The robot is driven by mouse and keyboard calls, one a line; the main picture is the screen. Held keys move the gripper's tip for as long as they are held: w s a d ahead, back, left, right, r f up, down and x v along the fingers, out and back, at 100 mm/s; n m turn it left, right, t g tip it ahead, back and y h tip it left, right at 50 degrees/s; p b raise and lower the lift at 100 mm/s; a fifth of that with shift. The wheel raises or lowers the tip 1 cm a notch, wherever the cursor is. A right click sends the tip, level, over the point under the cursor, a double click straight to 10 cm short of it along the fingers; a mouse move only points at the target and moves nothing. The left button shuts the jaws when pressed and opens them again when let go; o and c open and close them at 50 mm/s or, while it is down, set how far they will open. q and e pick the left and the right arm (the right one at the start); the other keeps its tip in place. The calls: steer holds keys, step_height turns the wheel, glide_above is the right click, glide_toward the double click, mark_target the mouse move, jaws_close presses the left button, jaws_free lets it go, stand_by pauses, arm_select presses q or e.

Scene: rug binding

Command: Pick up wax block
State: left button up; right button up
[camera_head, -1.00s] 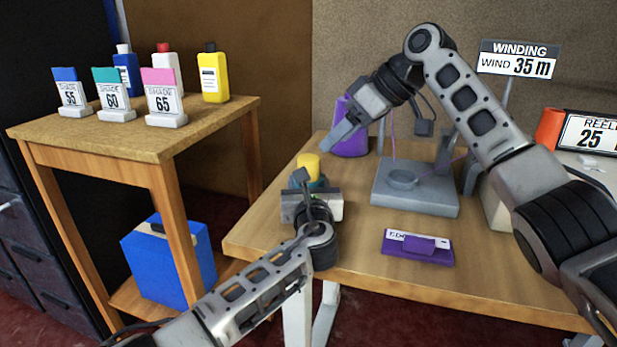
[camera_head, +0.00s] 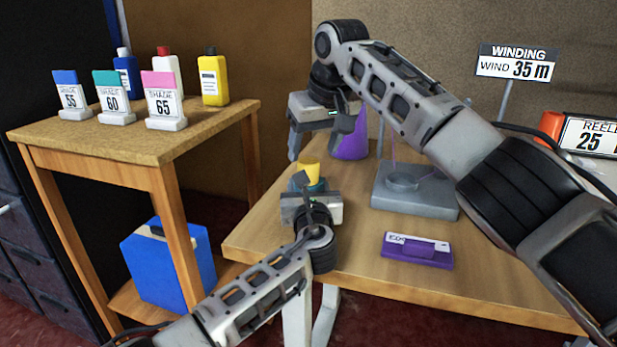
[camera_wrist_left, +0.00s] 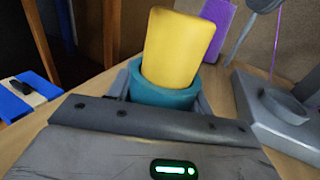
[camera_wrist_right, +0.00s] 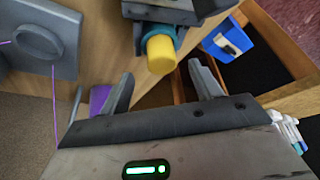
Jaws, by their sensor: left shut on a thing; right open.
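The yellow wax block (camera_head: 309,170) stands in a teal cup-like holder (camera_head: 318,185) near the table's left end. In the left wrist view the block (camera_wrist_left: 178,48) leans slightly and sticks up out of the holder (camera_wrist_left: 163,95). My left gripper (camera_head: 310,190) is shut on the teal holder. My right gripper (camera_head: 320,150) is open, pointing down, above and around the height just over the block. In the right wrist view the block (camera_wrist_right: 160,53) shows between the spread fingers (camera_wrist_right: 162,85), slightly beyond their tips, apart from them.
A grey winding stand (camera_head: 415,195) and purple cone (camera_head: 352,143) are right of the block, with purple thread. A purple label holder (camera_head: 417,250) lies in front. A side table (camera_head: 100,137) at left holds shade cards and bottles. A blue box (camera_head: 168,262) stands below it.

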mark_target(310, 162)
steer(key=x, duration=0.5)
steer(key=shift+s, duration=0.15)
steer(key=c, duration=1.1)
steer(key=shift+r, duration=0.1)
arm_select(q)
steer(key=shift+f, duration=0.1)
arm_select(e)
steer(key=shift+r, duration=1.8)
steer(key=s+d, duration=0.4)
steer(key=s, duration=0.4)
steer(key=s+d, duration=0.4)
steer(key=s, duration=0.4)
steer(key=shift+d+f, duration=0.1)
arm_select(q)
steer(key=o, duration=1.2)
steer(key=shift+c, duration=0.2)
